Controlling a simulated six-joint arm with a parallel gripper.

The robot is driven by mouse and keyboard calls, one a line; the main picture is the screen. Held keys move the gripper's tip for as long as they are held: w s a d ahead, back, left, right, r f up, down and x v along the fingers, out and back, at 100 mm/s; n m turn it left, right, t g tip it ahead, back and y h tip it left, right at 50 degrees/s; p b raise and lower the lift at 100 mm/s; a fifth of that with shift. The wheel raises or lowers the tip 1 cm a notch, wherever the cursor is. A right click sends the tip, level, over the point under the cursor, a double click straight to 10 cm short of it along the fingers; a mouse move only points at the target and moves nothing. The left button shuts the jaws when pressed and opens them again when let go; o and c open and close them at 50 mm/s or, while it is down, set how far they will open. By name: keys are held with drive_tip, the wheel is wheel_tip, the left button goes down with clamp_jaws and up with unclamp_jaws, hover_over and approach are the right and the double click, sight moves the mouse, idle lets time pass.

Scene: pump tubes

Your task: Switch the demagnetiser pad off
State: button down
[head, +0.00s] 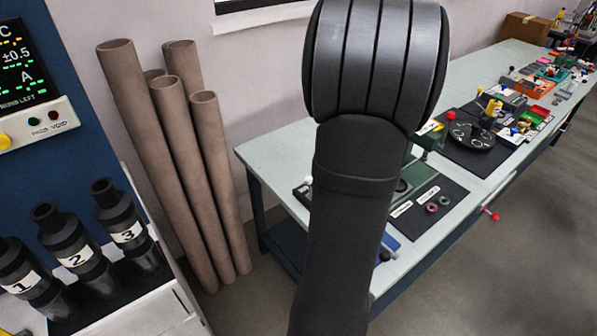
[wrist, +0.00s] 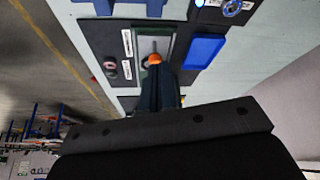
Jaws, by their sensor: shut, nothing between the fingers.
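My gripper (wrist: 158,72) shows in the wrist view as dark, closed fingers pointing at the bench; in the head view it is hidden behind my arm. Just beyond the fingertips is an orange knob (wrist: 154,59) over a green-framed grey plate (wrist: 148,44). I cannot tell if the fingers touch it. I cannot tell for sure which item is the demagnetiser pad, and no switch is clear.
A blue tray (wrist: 203,52) lies right of the green frame. A dark mat (head: 458,190) holds labels and small rings (head: 432,207). A red knob (head: 451,115) stands behind. Brown tubes (head: 165,130) and numbered black tubes (head: 75,255) stand left of the bench (head: 270,150).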

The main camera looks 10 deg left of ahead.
drive_tip(key=s+a+f+n+g+h, duration=0.1)
drive_tip(key=a+f+n+h, duration=0.6)
drive_tip(key=a+f+n, duration=0.4)
drive_tip(key=a+f+n+t, duration=0.3)
drive_tip(key=a+n+t, duration=0.6)
drive_tip(key=a, duration=1)
drive_tip(key=shift+w+n+t, duration=0.25)
drive_tip(key=shift+n+t, duration=0.15)
drive_tip(key=shift+t, duration=0.5)
drive_tip(key=shift+a, duration=0.1)
